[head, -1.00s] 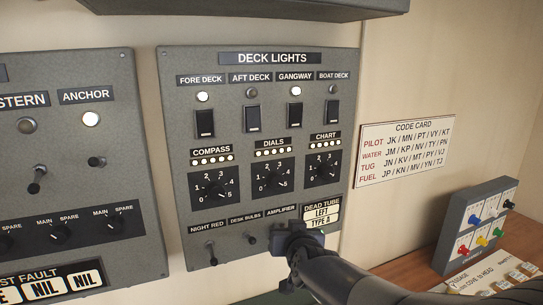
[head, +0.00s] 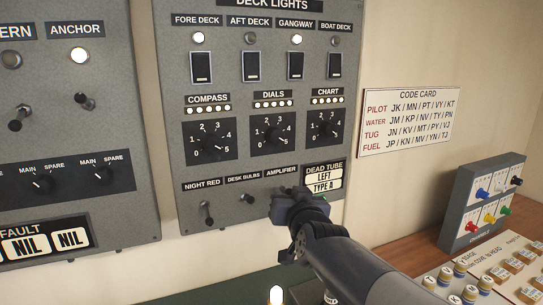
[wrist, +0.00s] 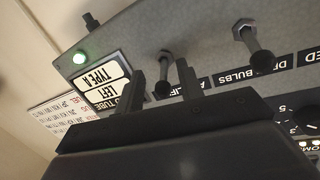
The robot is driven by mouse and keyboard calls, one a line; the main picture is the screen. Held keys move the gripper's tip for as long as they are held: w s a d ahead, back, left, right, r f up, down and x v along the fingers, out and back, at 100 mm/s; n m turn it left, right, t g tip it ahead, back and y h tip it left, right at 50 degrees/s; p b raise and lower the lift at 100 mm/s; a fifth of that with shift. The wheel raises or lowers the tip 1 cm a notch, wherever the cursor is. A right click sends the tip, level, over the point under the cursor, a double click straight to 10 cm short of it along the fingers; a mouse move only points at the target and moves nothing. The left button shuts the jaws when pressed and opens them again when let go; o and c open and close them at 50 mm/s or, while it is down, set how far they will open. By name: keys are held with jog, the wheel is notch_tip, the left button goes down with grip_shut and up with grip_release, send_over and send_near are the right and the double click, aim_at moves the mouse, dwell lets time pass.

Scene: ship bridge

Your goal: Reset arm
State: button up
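My gripper (head: 290,194) is at the lower right of the deck lights panel (head: 172,130), just under the amplifier label (head: 282,171). In the wrist view the two fingers of my gripper (wrist: 161,74) stand apart, so it is open. The amplifier toggle (wrist: 163,86) shows in the gap between them; I cannot tell whether they touch it. In the head view my gripper hides this toggle. My arm comes in from the lower right of the head view.
The desk bulbs toggle (head: 247,199) and night red toggle (head: 207,213) are to the left. A green lamp (wrist: 81,58) is lit at the panel's corner. A code card (head: 407,122) hangs on the wall. A jack box (head: 482,203) stands on the desk at right.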

jog(key=shift+f+m+t+b, duration=0.3)
jog(key=shift+f+t+b, duration=0.75)
jog(key=shift+b, duration=3.6)
jog(key=t+b, duration=0.2)
jog(key=b, duration=0.1)
jog(key=shift+y, duration=0.4)
jog(key=shift+r+m+t+b, duration=0.1)
jog(key=shift+m+t+b, duration=0.25)
jog(key=shift+b, duration=0.2)
